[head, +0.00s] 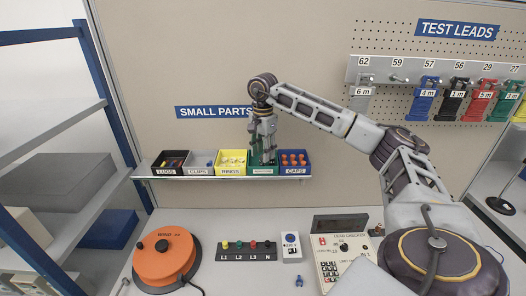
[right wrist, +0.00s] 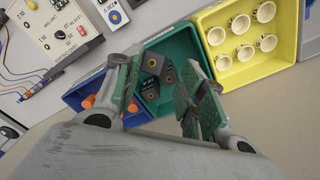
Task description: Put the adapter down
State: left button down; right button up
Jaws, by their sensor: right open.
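My right gripper (head: 263,145) reaches down over the green bin (head: 264,171) on the parts shelf. In the right wrist view its two fingers (right wrist: 160,88) stand apart, one on each side of the green bin's (right wrist: 188,42) opening. Several dark, blocky pieces that look like adapters (right wrist: 150,90) lie in that bin, seen between the fingers. None of them is visibly clasped. I cannot tell which of them is the task's adapter. My left gripper is not in view.
A yellow bin of rings (head: 232,163) and a blue bin of orange caps (head: 293,163) flank the green bin. Below are an orange reel (head: 167,254), a terminal strip (head: 246,251), a meter (head: 341,250) and a small blue piece (head: 298,282).

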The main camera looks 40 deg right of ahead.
jog(key=shift+r, duration=0.2)
jog(key=shift+r+p, duration=0.3)
jog(key=shift+r, duration=0.2)
notch_tip(320, 180, up, 12)
jog(key=p, duration=0.1)
jog(key=shift+f+p, duration=0.15)
jog(key=shift+p, duration=0.2)
dwell(0.9)
